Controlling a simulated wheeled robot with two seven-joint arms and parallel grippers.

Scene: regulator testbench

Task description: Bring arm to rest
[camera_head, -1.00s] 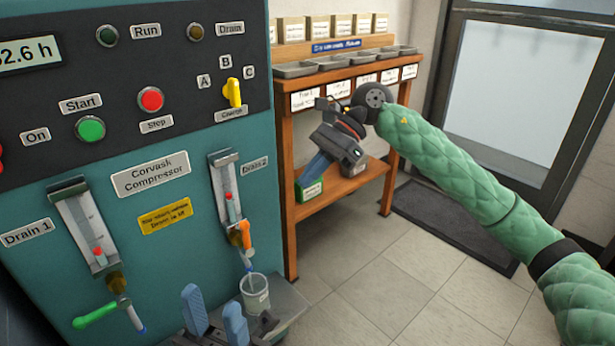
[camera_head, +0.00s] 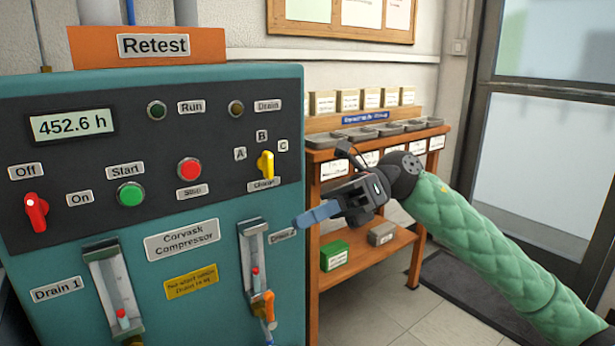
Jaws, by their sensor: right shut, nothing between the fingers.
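My right arm comes in from the right edge in a green quilted sleeve. Its dark wrist ends in my right gripper (camera_head: 306,217), whose blue fingers are shut, empty and point left. The fingertips show in front of the right edge of the teal compressor panel, near the Drain 2 label; I cannot tell the gap between them. The wrist shows in front of the wooden shelf unit (camera_head: 314,265). My left gripper is not in view.
The teal Corvask Compressor panel (camera_head: 215,285) fills the left, with a red switch (camera_head: 36,212), green button (camera_head: 131,194), red button (camera_head: 189,170) and yellow selector (camera_head: 266,165). The shelf holds grey trays (camera_head: 390,131) and a green box (camera_head: 334,256). Floor shows at lower right.

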